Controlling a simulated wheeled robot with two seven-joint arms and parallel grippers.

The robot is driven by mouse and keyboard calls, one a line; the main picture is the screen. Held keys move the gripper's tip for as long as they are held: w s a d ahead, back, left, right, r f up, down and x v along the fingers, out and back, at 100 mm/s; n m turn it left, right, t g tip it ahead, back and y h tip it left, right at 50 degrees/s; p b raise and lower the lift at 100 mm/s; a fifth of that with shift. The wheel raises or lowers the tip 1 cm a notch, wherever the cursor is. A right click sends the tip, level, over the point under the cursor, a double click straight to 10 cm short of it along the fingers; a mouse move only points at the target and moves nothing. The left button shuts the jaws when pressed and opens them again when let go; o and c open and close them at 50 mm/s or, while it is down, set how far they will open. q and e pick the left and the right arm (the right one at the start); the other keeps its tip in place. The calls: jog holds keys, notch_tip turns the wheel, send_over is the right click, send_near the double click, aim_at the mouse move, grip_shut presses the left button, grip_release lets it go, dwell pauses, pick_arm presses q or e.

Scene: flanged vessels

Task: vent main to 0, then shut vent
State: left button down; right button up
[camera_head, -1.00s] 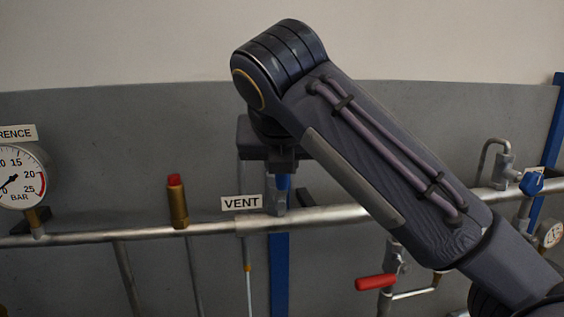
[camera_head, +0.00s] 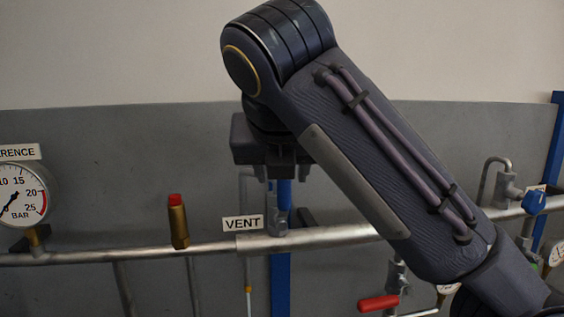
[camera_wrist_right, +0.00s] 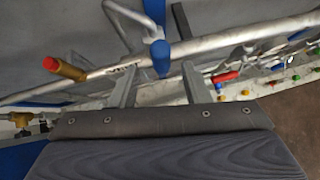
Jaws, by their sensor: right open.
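The vent valve's blue handle (camera_head: 284,196) stands upright on the silver pipe, beside the VENT label (camera_head: 243,223). In the right wrist view the handle (camera_wrist_right: 160,57) shows end-on between the fingers. My right gripper (camera_head: 270,170) is just above the handle in the head view, and its wrist hides part of that area. In the wrist view the gripper (camera_wrist_right: 158,72) is open, with one finger on each side of the handle; I cannot see contact. No gauge labelled main is readable. My left gripper is in neither view.
The gauge labelled "...RENCE" (camera_head: 20,196) is at the left. A red-capped brass fitting (camera_head: 177,221) stands on the horizontal pipe (camera_head: 340,236). A red lever (camera_head: 378,303) and another blue handle (camera_head: 534,201) are at the right. My forearm covers the middle right.

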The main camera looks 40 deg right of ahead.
jog(key=shift+v, duration=1.25)
jog(key=s+a+f+m+y+b, duration=0.1)
jog(key=s+a+f+m+y, duration=0.1)
jog(key=f+m, duration=0.7)
jog(key=s+a+f+m+y+b, duration=0.2)
jog(key=f+m, duration=0.8)
jog(key=f, duration=1)
jog(key=s+a+f+m+y+b, duration=0.1)
jog(key=a+f+m+y, duration=0.4)
jog(key=f+m, duration=0.5)
notch_tip(320, 180, down, 6)
jog(key=shift+s+a+r+g+y, duration=0.25)
jog(key=shift+s+g+y, duration=0.2)
jog(key=shift+s, duration=0.45)
jog(key=shift+c, duration=0.2)
